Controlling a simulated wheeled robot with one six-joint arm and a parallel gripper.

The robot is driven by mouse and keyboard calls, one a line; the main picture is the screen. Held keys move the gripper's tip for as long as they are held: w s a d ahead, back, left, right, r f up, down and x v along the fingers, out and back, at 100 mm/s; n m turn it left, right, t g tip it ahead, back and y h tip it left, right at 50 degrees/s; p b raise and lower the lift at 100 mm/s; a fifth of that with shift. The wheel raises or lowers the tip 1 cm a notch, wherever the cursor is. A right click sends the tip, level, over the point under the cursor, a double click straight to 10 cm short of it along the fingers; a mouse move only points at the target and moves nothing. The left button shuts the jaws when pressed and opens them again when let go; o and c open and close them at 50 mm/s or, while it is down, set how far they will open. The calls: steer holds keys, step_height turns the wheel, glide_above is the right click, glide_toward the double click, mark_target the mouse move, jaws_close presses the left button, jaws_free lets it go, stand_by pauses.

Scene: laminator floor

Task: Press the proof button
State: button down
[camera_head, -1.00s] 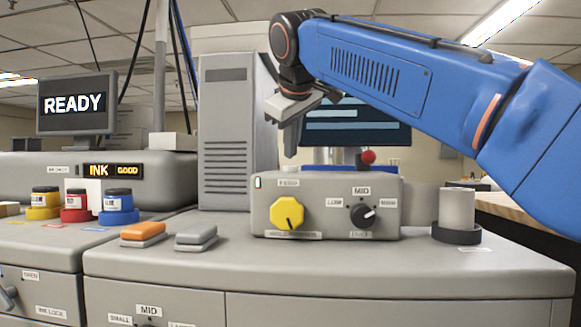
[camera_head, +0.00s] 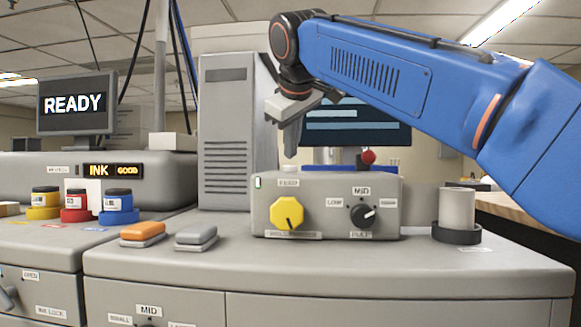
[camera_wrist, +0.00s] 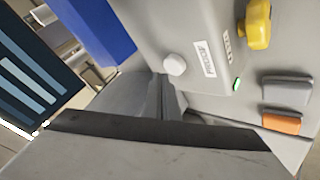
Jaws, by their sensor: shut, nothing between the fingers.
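A small round white button (camera_wrist: 174,64) with a label plate beside it sits on top of the grey control box (camera_wrist: 150,25) in the wrist view; the label is too blurred to read surely. In the head view the button (camera_head: 289,168) shows at the top edge of the control box (camera_head: 330,228). My gripper (camera_head: 291,153) is shut and empty, pointing down just above the button. In the wrist view the shut fingers (camera_wrist: 165,98) lie beside the button, apart from it in the picture. The button's whole top is in sight.
The box front carries a yellow knob (camera_head: 286,213) and a black selector (camera_head: 362,214). A red knob (camera_head: 368,157) stands behind the box. An orange switch (camera_head: 142,231) and a grey switch (camera_head: 196,234) lie left. A holder with a white cylinder (camera_head: 457,208) stands right. The monitor (camera_head: 73,104) reads READY.

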steer(key=shift+f, duration=0.1)
steer(key=shift+f, duration=0.3)
steer(key=shift+f, duration=0.55)
stand_by(1.0)
steer(key=shift+r, duration=1)
steer(key=shift+r, duration=0.1)
steer(key=shift+w+r, duration=0.1)
steer(key=shift+r, duration=2.3)
